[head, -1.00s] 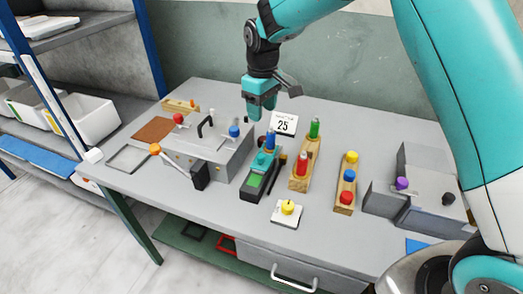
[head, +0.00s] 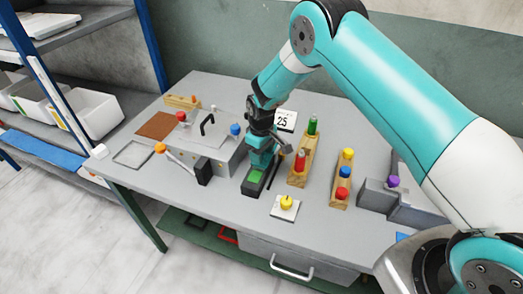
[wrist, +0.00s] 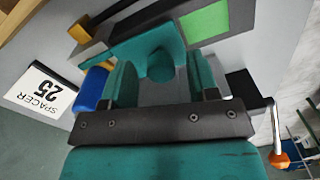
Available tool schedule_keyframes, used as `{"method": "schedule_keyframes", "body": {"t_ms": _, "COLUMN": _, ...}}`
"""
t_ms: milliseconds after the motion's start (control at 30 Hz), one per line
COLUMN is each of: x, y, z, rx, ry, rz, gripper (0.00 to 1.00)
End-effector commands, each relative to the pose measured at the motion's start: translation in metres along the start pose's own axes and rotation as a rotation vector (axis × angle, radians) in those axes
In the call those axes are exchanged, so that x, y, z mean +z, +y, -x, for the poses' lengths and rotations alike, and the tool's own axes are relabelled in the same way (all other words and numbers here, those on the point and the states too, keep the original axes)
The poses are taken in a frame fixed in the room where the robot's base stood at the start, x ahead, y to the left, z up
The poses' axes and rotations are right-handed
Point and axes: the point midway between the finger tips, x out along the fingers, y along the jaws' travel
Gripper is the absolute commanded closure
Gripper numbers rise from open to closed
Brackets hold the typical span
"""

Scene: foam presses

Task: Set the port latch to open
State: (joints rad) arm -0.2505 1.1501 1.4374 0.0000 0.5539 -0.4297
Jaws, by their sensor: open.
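A dark rail-like fixture (head: 250,187) with a green pad (head: 254,176) stands mid-table; I take it to be the port latch, though no label shows. In the wrist view, a teal sliding block with a round knob (wrist: 160,65) lies across it, beside the green pad (wrist: 206,20). My gripper (head: 262,160) is down over this block and hides most of it in the head view. In the wrist view, my gripper (wrist: 158,72) is open, with one teal finger on each side of the knob. Whether the fingers touch it I cannot tell.
Left is a grey box with an orange-tipped lever (head: 160,148). Right are wooden stands with red and green pegs (head: 312,126) and coloured knobs (head: 345,172). A yellow button (head: 286,202) is in front; a "25" card (head: 285,120) lies behind.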

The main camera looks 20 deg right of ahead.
Motion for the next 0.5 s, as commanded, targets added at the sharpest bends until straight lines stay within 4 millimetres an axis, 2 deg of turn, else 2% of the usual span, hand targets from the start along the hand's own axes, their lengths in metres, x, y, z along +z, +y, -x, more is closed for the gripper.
{"method": "schedule_keyframes", "body": {"t_ms": 200, "x": 0.0001, "y": -0.0001, "z": -0.0117, "rx": 0.000, "ry": 0.000, "rz": 0.000, "gripper": 0.46}}
{"method": "schedule_keyframes", "body": {"t_ms": 433, "x": 0.0001, "y": -0.0001, "z": -0.0123, "rx": 0.000, "ry": 0.000, "rz": 0.000, "gripper": 0.46}}
{"method": "schedule_keyframes", "body": {"t_ms": 500, "x": 0.0002, "y": -0.0001, "z": -0.0122, "rx": 0.000, "ry": 0.000, "rz": 0.000, "gripper": 0.62}}
